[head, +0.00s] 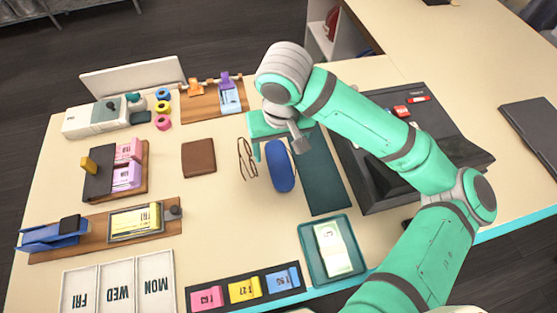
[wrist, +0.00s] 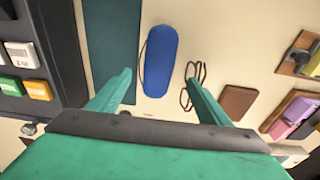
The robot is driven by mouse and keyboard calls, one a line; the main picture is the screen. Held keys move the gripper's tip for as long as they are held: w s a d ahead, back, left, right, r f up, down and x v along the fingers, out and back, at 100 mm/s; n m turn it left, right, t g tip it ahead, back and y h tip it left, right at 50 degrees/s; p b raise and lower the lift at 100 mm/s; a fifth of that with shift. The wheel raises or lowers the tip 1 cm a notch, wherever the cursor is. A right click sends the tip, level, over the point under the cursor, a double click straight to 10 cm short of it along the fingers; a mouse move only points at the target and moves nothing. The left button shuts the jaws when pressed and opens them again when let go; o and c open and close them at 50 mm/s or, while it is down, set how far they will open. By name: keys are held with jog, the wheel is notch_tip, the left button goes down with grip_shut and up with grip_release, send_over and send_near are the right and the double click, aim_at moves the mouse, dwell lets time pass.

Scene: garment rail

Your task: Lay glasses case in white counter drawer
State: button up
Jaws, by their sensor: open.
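The blue glasses case (head: 280,167) lies on the cream counter, between a pair of brown glasses (head: 247,158) and a dark green mat. It also shows in the wrist view (wrist: 160,58), with the glasses (wrist: 193,85) to its right. My gripper (head: 277,146) is open and empty above the counter at the case's far end. In the wrist view my gripper (wrist: 160,80) has its fingers spread on both sides of the case, apart from it. I cannot make out a white counter drawer in either view.
A brown wallet (head: 199,157) lies left of the glasses. The dark green mat (head: 322,180) and a black till (head: 380,180) are on the right. A green tray (head: 307,262) holding a paper bundle is near the front. A white shelf unit (head: 318,32) stands behind.

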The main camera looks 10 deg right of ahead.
aim_at(279, 162)
jog(key=f, duration=0.6)
jog(key=shift+w+d, duration=0.2)
jog(key=shift+w, duration=0.1)
jog(key=shift+a+f, duration=0.1)
jog(key=shift+f, duration=0.35)
jog(key=c, duration=1.3)
jog(key=shift+o, duration=0.2)
jog(key=shift+r, duration=0.15)
